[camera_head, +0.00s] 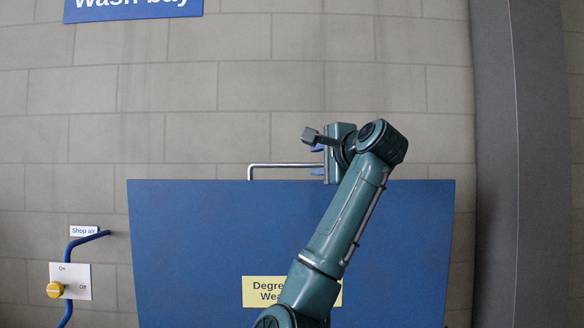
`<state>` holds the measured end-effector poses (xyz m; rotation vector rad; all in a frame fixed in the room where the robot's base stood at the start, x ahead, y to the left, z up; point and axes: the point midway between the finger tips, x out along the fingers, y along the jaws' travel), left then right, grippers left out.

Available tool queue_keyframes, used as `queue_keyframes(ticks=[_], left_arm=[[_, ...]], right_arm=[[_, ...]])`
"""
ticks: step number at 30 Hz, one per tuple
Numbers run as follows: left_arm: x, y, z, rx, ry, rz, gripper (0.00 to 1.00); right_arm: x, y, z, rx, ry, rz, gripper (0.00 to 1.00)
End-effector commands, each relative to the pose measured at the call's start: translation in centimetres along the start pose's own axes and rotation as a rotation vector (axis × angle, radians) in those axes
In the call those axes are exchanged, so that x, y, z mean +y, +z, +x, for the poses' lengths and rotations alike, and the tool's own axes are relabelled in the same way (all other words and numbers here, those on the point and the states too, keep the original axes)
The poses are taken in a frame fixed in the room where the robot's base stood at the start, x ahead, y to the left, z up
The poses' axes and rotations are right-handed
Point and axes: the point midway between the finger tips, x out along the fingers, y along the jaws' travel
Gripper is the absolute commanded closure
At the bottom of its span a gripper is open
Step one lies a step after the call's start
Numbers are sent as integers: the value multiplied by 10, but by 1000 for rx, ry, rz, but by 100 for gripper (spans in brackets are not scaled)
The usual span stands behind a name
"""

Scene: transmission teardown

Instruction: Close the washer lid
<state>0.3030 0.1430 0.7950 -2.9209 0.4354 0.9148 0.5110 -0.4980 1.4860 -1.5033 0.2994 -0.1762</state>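The washer lid (200,250) is a large blue panel facing me and standing upright against the wall. A yellow label, partly hidden by my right arm, is on its front. A grey bar handle (280,165) runs along its top edge; its right end is hidden behind my gripper. My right gripper (318,161) is at the right part of the handle. Its blue fingertips show apart, one above the bar and one at or just below it. I cannot tell whether they touch it. My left gripper is out of view.
A grey block wall is behind, with a blue "Wash bay" sign (130,8) at top left. A shop air valve panel (75,280) with a yellow knob and blue hose is left of the lid. A dark grey column (515,160) stands at the right.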

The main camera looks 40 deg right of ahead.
Motion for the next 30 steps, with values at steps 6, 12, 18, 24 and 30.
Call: queue_keyframes(ticks=[6, 12, 18, 24, 30], left_arm=[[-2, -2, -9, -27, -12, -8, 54], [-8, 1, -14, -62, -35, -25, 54], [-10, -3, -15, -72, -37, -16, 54], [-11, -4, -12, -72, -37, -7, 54], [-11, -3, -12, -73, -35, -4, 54]], right_arm=[[-2, 0, 41, 0, 7, -3, 66], [-3, 0, 83, 1, 4, -5, 66], [-2, 0, 112, 1, 2, -4, 66], [0, 0, 123, 2, -1, -5, 66], [0, 0, 124, 2, -1, -5, 66]])
